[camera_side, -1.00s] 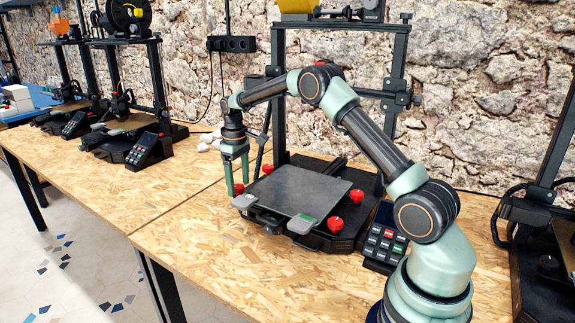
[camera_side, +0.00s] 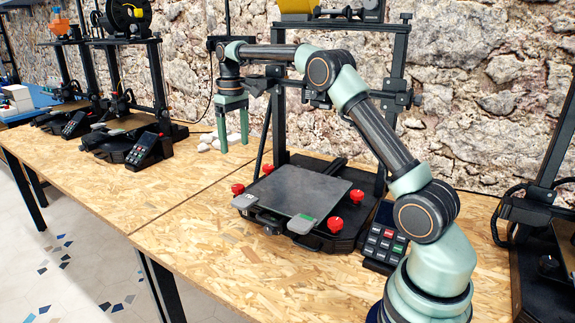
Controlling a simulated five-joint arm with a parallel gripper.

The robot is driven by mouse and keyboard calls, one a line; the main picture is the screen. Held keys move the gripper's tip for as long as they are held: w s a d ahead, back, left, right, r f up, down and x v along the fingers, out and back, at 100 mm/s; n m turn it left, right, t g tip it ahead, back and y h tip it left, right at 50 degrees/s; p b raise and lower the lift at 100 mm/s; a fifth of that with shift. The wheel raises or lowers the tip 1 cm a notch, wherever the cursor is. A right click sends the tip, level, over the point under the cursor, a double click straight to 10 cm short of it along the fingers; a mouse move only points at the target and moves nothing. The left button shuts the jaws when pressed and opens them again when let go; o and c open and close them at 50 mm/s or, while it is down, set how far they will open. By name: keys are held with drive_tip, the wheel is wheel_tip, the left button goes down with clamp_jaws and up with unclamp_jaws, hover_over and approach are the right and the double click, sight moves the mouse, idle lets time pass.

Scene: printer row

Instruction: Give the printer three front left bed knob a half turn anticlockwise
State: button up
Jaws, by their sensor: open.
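The printer in front of my arm has a flat dark grey bed (camera_side: 295,190) with red knobs at its corners. One red knob (camera_side: 237,189) shows at the bed's left corner, another (camera_side: 335,224) at the near right, one (camera_side: 357,196) at the right and one (camera_side: 268,168) at the back. I cannot tell from the picture which one is called front left. My gripper (camera_side: 234,146) points straight down with its fingers apart and empty. It hangs in the air above and behind the left corner knob, touching nothing.
A keypad (camera_side: 383,245) stands right of the bed. The printer's upright frame (camera_side: 396,90) rises behind it. Other printers stand at the far left (camera_side: 128,140) and right edge (camera_side: 548,265). The wooden table (camera_side: 200,250) is clear in front.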

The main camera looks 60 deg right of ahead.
drive_tip(key=s+a+r+t, duration=0.2)
drive_tip(key=s+a+r, duration=0.5)
drive_tip(key=s+a, duration=0.15)
drive_tip(key=s+a+f+t, duration=0.1)
drive_tip(key=s+a, duration=0.1)
drive_tip(key=s, duration=0.4)
drive_tip(key=s+a+f+n+t, duration=0.1)
drive_tip(key=s+a+f+t, duration=0.1)
drive_tip(key=s, duration=0.5)
drive_tip(key=shift+a, duration=0.65)
drive_tip(key=m+g+h, duration=0.1)
drive_tip(key=m, duration=0.4)
hover_over(237, 186)
drive_tip(key=s+a, duration=0.2)
drive_tip(key=s, duration=0.3)
wheel_tip(237, 186, down, 6)
drive_tip(key=x, duration=1.1)
drive_tip(key=shift+d+f, duration=0.2)
drive_tip(key=shift+d, duration=0.15)
